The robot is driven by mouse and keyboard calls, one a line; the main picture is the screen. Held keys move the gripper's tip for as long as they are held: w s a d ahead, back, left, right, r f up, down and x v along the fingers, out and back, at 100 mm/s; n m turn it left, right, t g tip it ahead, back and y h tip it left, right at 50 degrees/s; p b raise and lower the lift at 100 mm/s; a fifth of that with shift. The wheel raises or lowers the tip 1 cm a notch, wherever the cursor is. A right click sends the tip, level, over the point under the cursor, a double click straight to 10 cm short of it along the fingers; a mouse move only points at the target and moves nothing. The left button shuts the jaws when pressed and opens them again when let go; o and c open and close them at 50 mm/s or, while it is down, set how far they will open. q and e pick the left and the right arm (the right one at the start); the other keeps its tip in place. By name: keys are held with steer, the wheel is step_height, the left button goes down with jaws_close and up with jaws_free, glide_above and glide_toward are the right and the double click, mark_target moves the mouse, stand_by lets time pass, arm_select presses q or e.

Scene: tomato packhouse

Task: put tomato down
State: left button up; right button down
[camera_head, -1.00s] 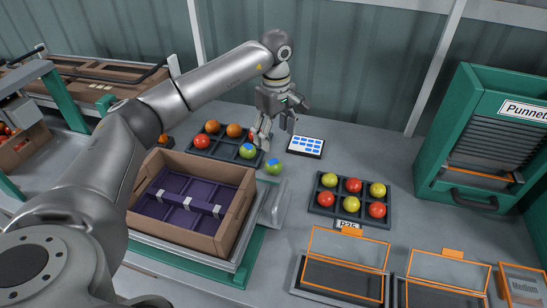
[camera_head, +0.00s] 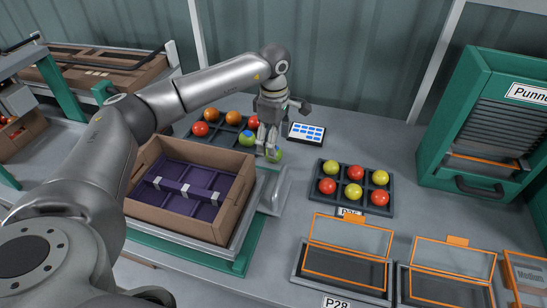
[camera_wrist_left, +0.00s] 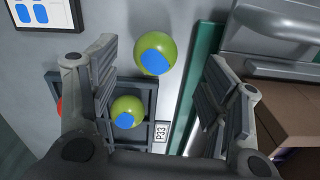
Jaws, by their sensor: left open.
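A green tomato with a blue patch (camera_head: 276,156) is on the grey table, outside the left dark tray; it also shows in the left wrist view (camera_wrist_left: 168,42). My left gripper (camera_head: 268,150) is over it, pointing down, and partly hides it. In the left wrist view my left gripper (camera_wrist_left: 158,75) is open, with the tomato in the gap between its fingers and not clamped. A second green tomato with a blue patch (camera_head: 247,139) sits in the tray's near right cell (camera_wrist_left: 127,111). My right gripper is not in view.
The left dark tray (camera_wrist_left: 150,90), labelled P33, holds red and orange tomatoes. A cardboard box (camera_head: 228,208) with a purple insert stands in front. A second tray (camera_head: 312,205) of red and yellow tomatoes, a tablet (camera_head: 306,132) and a green punnet dispenser (camera_head: 450,125) are to the right.

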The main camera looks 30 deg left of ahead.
arm_select(q)
steer(key=f+b, duration=0.2)
steer(key=f, duration=0.1)
steer(key=f+b, duration=0.1)
steer(key=shift+w+a+f, duration=0.2)
steer(key=shift+w+f, duration=0.1)
steer(key=shift+f, duration=0.1)
steer(key=shift+r, duration=0.1)
steer(key=c, duration=0.9)
